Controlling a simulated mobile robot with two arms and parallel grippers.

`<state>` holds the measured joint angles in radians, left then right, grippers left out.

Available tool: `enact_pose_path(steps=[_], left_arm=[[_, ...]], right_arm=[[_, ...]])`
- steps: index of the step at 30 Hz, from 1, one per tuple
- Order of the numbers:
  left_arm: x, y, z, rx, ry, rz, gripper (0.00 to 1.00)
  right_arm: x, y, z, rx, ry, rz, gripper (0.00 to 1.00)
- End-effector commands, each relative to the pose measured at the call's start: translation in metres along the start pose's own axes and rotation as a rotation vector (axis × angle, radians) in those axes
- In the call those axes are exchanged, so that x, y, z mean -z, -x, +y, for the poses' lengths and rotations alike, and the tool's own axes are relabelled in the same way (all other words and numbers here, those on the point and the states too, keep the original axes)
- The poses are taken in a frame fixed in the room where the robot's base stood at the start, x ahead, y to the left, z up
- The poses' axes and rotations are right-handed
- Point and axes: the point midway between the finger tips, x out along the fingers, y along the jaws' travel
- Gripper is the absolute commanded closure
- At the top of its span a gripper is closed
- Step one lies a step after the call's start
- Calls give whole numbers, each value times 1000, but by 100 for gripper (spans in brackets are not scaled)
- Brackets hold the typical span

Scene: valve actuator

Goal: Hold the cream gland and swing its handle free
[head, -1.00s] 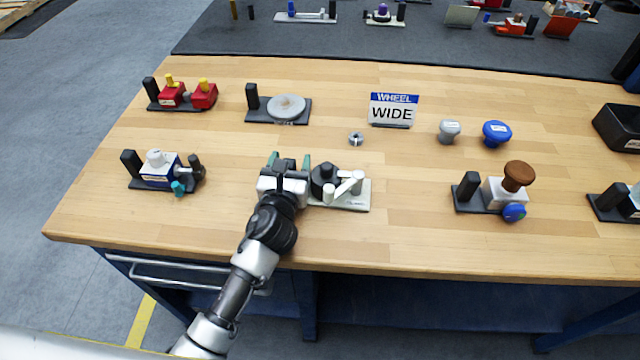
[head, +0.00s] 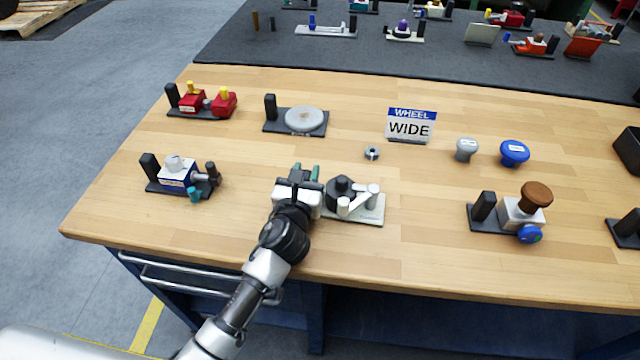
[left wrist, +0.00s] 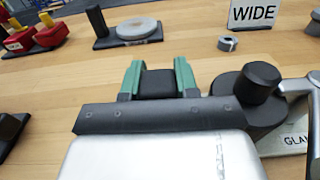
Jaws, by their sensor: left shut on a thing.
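The cream gland (head: 368,214) is a cream base plate with a round black body (head: 340,190) and a pale handle (head: 358,203), near the front of the bench. My left gripper (head: 307,172) is at the gland's left end. In the left wrist view, its green fingers (left wrist: 158,76) are shut on a black upright block (left wrist: 158,86), apparently the gland's post. The black body (left wrist: 248,96) and part of the handle (left wrist: 298,84) show to the right there. The lower part of the post and the plate's left end are hidden by my gripper. My right gripper is not in view.
A small grey ring (head: 372,153) lies behind the gland. A sign reading WHEEL WIDE (head: 409,124) stands farther back. A blue-and-white fixture (head: 178,175) is to the left, and one with a brown knob (head: 512,212) to the right.

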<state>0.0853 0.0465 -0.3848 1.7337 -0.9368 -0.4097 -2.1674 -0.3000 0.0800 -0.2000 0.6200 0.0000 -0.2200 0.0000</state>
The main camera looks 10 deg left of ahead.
Motion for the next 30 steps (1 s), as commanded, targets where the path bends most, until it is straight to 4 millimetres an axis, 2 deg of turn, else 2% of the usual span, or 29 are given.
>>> enact_pose_path(steps=[5, 12, 18, 23, 27, 30], left_arm=[[-25, -1, 0, 3, 0, -13, 100], [-73, -1, 0, 2, 1, -12, 100], [-97, -1, -3, 8, 3, -8, 100], [-99, -2, -21, 39, 6, -2, 100], [-87, -2, -37, 64, 6, 7, 100], [-74, -1, -39, 63, 3, 11, 100]], right_arm=[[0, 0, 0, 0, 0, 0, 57], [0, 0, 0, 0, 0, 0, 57], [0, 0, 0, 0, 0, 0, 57], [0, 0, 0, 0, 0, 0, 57], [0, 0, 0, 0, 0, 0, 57], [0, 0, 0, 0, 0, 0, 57]])
